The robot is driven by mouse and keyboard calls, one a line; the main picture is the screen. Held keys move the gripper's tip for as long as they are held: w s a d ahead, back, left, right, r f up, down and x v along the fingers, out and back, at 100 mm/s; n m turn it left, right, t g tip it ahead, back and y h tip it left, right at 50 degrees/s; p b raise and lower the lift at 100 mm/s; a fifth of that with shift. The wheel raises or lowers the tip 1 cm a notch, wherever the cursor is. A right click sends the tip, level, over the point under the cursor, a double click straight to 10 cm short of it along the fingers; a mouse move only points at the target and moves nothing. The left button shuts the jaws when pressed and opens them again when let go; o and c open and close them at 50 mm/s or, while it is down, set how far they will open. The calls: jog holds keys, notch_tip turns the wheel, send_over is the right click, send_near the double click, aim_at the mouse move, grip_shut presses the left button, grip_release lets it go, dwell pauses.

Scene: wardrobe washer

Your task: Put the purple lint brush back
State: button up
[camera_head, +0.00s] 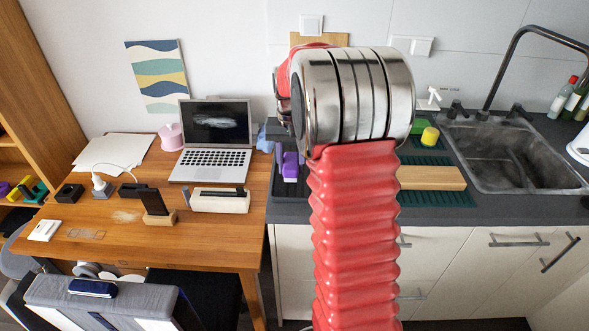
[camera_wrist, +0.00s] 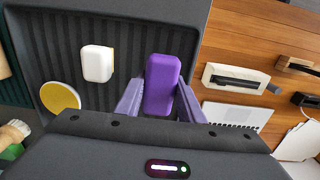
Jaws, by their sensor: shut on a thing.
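The purple lint brush (camera_wrist: 163,80) is a rounded purple block, seen from above in the wrist view. My gripper (camera_wrist: 160,102) is shut on it, with one grey-purple finger on each side. Both are over a dark ribbed tray (camera_wrist: 130,27), near its right edge. I cannot tell whether the brush touches the tray floor. In the head view a bit of purple, the brush (camera_head: 291,165), shows left of my red arm, at the counter's left end; my arm hides most of the gripper.
A white block (camera_wrist: 97,63) and a yellow disc (camera_wrist: 60,97) lie left of the brush. The wooden desk (camera_head: 215,238) adjoins on the left, with a laptop (camera_head: 212,160) and a white holder (camera_head: 219,201). Right of my arm are a wooden board (camera_head: 431,178) and the sink (camera_head: 515,160).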

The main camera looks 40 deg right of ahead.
aim_at(290, 161)
jog(key=shift+f, duration=1.2)
jog(key=shift+f, duration=0.1)
jog(key=o, duration=1.1)
jog(key=shift+c, duration=0.2)
notch_tip(290, 161, up, 12)
jog(key=shift+r, duration=0.15)
jog(key=shift+a, duration=0.1)
